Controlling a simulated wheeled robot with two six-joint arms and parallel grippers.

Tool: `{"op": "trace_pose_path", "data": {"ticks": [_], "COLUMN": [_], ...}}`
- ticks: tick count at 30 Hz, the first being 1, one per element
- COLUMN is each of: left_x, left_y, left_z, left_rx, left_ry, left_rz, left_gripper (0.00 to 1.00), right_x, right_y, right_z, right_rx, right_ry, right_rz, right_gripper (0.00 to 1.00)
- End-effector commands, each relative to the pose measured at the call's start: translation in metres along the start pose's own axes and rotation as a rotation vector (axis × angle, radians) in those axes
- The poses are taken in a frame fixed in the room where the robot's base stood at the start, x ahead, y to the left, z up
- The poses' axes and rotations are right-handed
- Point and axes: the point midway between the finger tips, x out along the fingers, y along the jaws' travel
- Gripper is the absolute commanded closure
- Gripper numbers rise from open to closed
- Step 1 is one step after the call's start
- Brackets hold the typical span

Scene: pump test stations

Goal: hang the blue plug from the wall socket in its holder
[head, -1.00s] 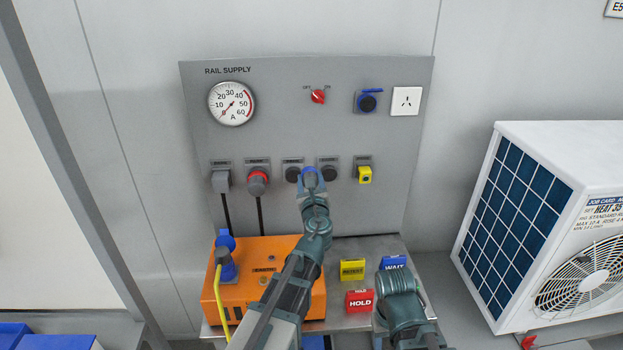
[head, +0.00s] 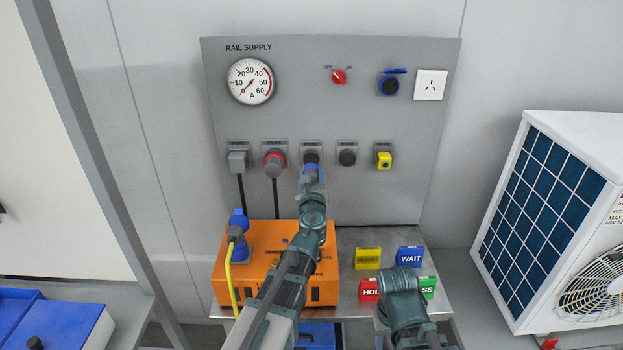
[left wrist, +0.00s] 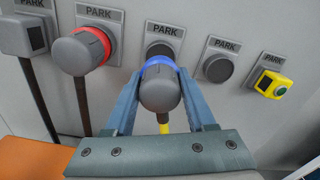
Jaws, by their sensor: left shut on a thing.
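My left gripper (head: 312,172) is shut on the blue plug (left wrist: 160,88), which has a grey body, a blue collar and a yellow cable below it. The plug is at the third PARK holder (left wrist: 160,50) from the left, its collar overlapping the holder's dark round face. I cannot tell whether it has entered. In the head view the plug (head: 311,167) is mostly covered by the gripper. The blue wall socket (head: 389,86), upper right on the panel, is empty with its lid up. My right gripper is out of view; only my right arm shows.
A grey plug (head: 238,160) and a red-collared plug (head: 274,162) hang left of the holder. An empty holder (head: 347,158) and a yellow piece (head: 384,160) are to the right. Below are an orange box (head: 225,285) and several coloured blocks (head: 368,258).

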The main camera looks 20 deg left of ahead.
Motion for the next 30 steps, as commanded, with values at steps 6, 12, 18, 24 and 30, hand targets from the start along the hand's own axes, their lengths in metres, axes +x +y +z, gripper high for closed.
{"op": "trace_pose_path", "data": {"ticks": [6, 12, 18, 24, 30], "left_x": [0.022, 0.038, 0.044, 0.044, 0.045], "left_y": [0.000, -0.001, 0.000, 0.000, 0.000], "left_z": [0.000, 0.000, 0.000, 0.000, 0.000], "left_rx": [0.000, 0.000, 0.000, 0.000, 0.000], "left_ry": [0.000, 0.000, 0.000, 0.000, 0.000], "left_rz": [0.000, 0.000, 0.000, 0.000, 0.000], "left_gripper": [1.00, 1.00, 1.00, 1.00, 1.00], "right_x": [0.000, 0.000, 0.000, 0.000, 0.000], "right_y": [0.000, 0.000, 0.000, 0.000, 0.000], "right_z": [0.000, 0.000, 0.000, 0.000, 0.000], "right_rx": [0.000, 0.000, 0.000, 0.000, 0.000], "right_ry": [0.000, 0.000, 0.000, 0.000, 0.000], "right_rz": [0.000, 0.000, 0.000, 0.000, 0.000], "right_gripper": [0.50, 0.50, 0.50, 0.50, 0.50]}}
